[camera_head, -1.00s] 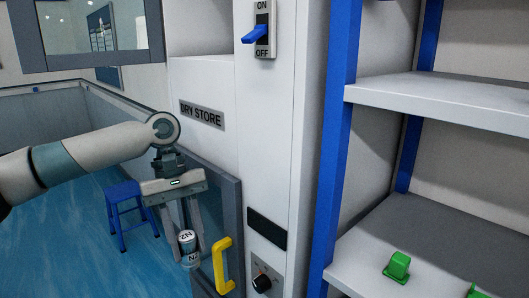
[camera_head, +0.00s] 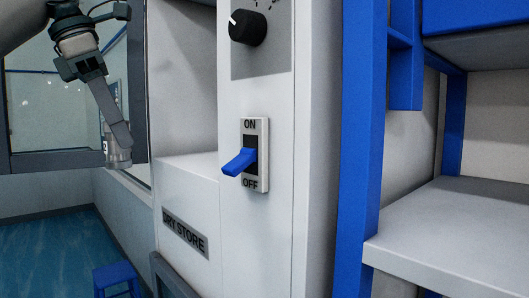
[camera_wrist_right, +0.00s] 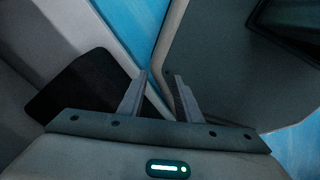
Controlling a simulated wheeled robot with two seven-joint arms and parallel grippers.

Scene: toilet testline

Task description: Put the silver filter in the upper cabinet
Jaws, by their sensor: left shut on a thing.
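The silver filter (camera_head: 118,155), a small cylinder with a marking on its left side, hangs upright at the tip of my left gripper (camera_head: 117,140) in the head view. The gripper is shut on it; one finger hides the other. The upper cabinet (camera_head: 184,85) is an open white compartment above the DRY STORE sign. The filter is left of its opening, near the height of its floor, and outside it. In the right wrist view my right gripper (camera_wrist_right: 160,80) has its fingers apart with nothing between them.
A grey-framed glass pane (camera_head: 65,100) stands behind my left arm, left of the cabinet. A panel with a blue ON/OFF switch (camera_head: 240,162) and black knob (camera_head: 248,27) borders the cabinet's right side. Blue-framed shelves (camera_head: 470,230) stand at right. A blue stool (camera_head: 117,278) is below.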

